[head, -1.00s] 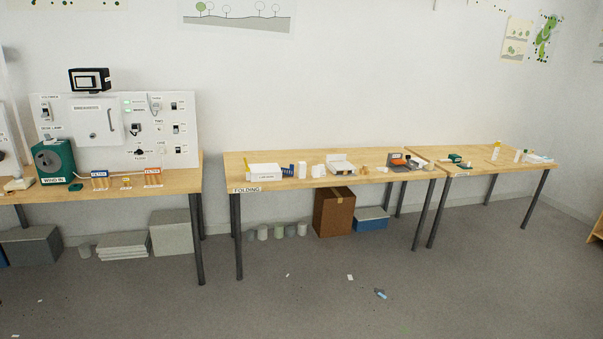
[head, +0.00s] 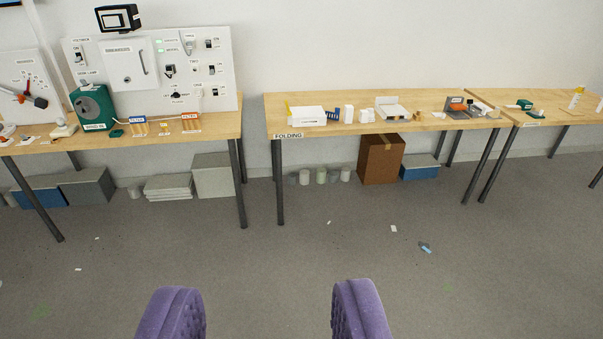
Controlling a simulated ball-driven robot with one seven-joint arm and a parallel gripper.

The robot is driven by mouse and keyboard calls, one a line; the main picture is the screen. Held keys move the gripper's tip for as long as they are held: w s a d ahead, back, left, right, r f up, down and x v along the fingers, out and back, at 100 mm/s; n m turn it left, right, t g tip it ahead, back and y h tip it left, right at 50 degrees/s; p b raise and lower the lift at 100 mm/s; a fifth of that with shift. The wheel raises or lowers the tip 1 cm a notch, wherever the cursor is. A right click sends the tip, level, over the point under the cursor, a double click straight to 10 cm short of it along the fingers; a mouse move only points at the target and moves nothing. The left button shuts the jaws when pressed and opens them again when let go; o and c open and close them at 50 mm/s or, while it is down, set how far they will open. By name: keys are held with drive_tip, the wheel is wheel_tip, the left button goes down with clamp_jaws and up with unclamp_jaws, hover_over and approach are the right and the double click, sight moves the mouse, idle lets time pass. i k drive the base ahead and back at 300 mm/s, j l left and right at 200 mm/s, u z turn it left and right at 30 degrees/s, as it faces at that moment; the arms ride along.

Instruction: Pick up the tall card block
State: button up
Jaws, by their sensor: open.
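A small upright white block (head: 349,113), which looks like the tall card block, stands on the wooden table labelled FOLDING (head: 430,122). It is narrow and far off, so its details are too small to tell. A wider white block (head: 364,115) stands close to its right, and a blue item (head: 333,115) is to its left. My gripper (head: 267,302) shows at the bottom of the head view as two purple fingers set wide apart. It is open and empty, well short of the tables, with floor between its fingers.
A low white box (head: 306,117) and an open white box (head: 391,107) flank the blocks. A cardboard box (head: 381,160), pots and a blue bin (head: 419,168) sit under the table. Another table with a breaker panel (head: 203,85) stands left. The floor ahead is mostly clear, with small litter.

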sight(349, 109)
drive_tip(key=i+l, duration=0.1)
drive_tip(key=i, duration=1.15)
drive_tip(key=i+l, duration=0.1)
drive_tip(key=i, duration=1.2)
drive_tip(key=i+z, duration=0.15)
drive_tip(key=i, duration=0.45)
drive_tip(key=i+z, duration=0.2)
drive_tip(key=i, duration=0.4)
drive_tip(key=i+j+z, duration=0.15)
drive_tip(key=i, duration=0.5)
drive_tip(key=i+j+z, duration=0.2)
drive_tip(key=i, duration=0.4)
drive_tip(key=i+z, duration=0.35)
